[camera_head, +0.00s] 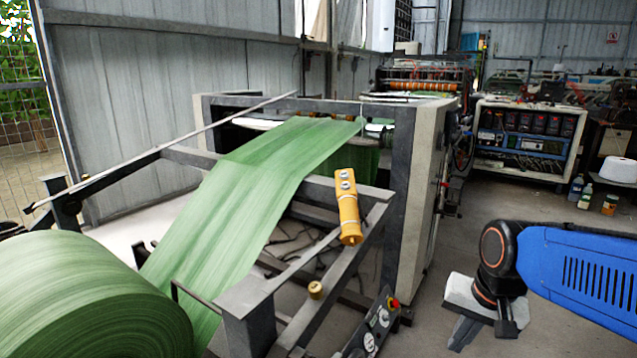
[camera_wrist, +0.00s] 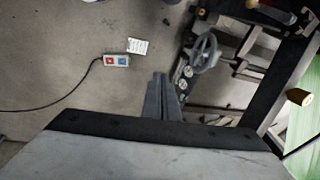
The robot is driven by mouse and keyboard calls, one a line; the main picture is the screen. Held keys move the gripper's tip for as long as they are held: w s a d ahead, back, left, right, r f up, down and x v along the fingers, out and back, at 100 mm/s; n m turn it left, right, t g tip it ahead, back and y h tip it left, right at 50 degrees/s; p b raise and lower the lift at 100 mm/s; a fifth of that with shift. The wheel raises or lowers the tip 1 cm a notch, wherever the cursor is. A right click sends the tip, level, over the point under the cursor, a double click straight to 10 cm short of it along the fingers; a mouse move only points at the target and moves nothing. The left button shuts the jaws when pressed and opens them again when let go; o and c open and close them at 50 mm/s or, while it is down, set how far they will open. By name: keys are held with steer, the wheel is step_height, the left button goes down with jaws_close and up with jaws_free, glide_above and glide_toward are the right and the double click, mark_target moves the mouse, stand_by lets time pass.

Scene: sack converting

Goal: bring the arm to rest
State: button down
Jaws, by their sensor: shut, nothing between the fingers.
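My arm, with a blue link, reaches in from the right edge of the head view. My gripper (camera_head: 462,338) hangs at its end over the bare floor, to the right of the sack machine, and points downward. In the wrist view its fingers (camera_wrist: 161,82) lie together, with nothing between them. The fingers are apart from the machine frame and touch nothing that I can see.
The machine (camera_head: 412,190) carries a green web (camera_head: 245,185) from a large roll (camera_head: 85,300). A yellow pendant (camera_head: 348,207) sits on its frame. A handwheel (camera_wrist: 205,53) and a switch box (camera_wrist: 116,60) with a cable show below. Bottles (camera_head: 580,190) stand at right. The floor between is clear.

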steer(key=s+d+r+n+t, duration=0.1)
steer(key=s+n+t, duration=0.1)
steer(key=s+n, duration=0.3)
steer(key=shift+s+d+r+h, duration=0.3)
steer(key=shift+s+r+h, duration=0.1)
steer(key=shift+s, duration=1.1)
